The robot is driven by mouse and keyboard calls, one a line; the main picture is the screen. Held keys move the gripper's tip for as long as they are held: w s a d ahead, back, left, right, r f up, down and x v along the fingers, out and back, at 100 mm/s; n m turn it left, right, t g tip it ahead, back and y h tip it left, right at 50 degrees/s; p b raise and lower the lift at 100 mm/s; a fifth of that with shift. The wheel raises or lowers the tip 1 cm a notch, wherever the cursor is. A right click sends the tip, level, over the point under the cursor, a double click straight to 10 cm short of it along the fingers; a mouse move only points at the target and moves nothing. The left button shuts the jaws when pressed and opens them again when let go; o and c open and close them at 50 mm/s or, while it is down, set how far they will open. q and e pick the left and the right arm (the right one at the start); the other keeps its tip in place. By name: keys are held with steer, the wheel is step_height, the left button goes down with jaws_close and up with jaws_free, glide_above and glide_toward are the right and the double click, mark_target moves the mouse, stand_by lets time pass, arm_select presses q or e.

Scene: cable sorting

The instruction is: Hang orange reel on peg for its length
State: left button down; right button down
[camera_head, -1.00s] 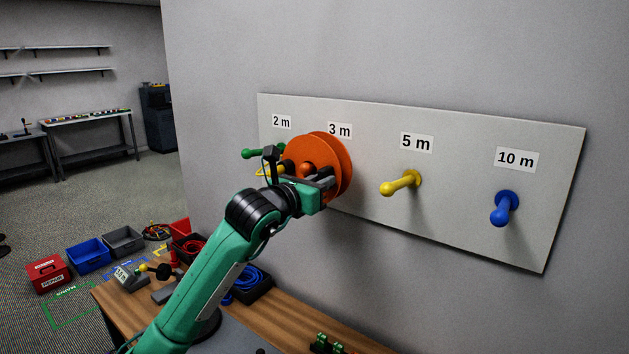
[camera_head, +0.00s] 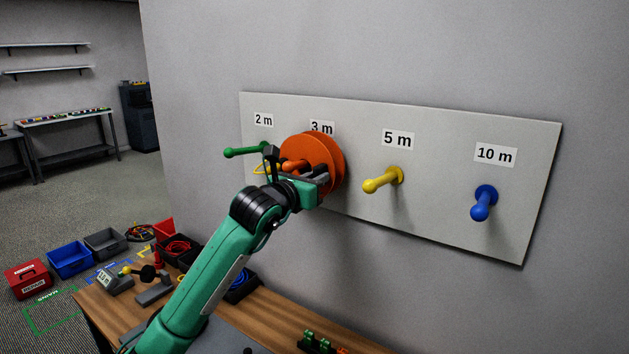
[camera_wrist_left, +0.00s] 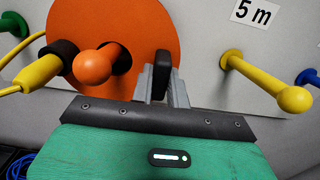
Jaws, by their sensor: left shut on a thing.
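The orange reel (camera_head: 335,158) is at the peg board under the partly covered "3 m" label (camera_head: 320,127). The orange peg (camera_head: 292,165) comes out through the reel's hole; in the wrist view its round knob (camera_wrist_left: 92,66) stands in front of the reel's face (camera_wrist_left: 140,22). The reel is around the peg. My left gripper (camera_head: 318,176) is shut on the reel at its lower right side; its fingers (camera_wrist_left: 163,80) show in the wrist view. A yellow cable end with a black collar (camera_wrist_left: 42,70) is left of the peg knob. My right gripper is not in view.
The board (camera_head: 440,215) also carries a green peg (camera_head: 245,151) at "2 m", a yellow peg (camera_head: 382,180) at "5 m" and a blue peg (camera_head: 483,203) at "10 m". Below is a wooden bench (camera_head: 278,318) with bins and a blue cable.

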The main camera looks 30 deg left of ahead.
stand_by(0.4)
arm_select(q)
steer(key=c, duration=1.3)
jaws_free()
steer(key=shift+s, duration=0.1)
steer(key=s+a+b, duration=0.1)
steer(key=s+b, duration=0.4)
steer(key=s, duration=0.8)
steer(key=shift+s, duration=0.35)
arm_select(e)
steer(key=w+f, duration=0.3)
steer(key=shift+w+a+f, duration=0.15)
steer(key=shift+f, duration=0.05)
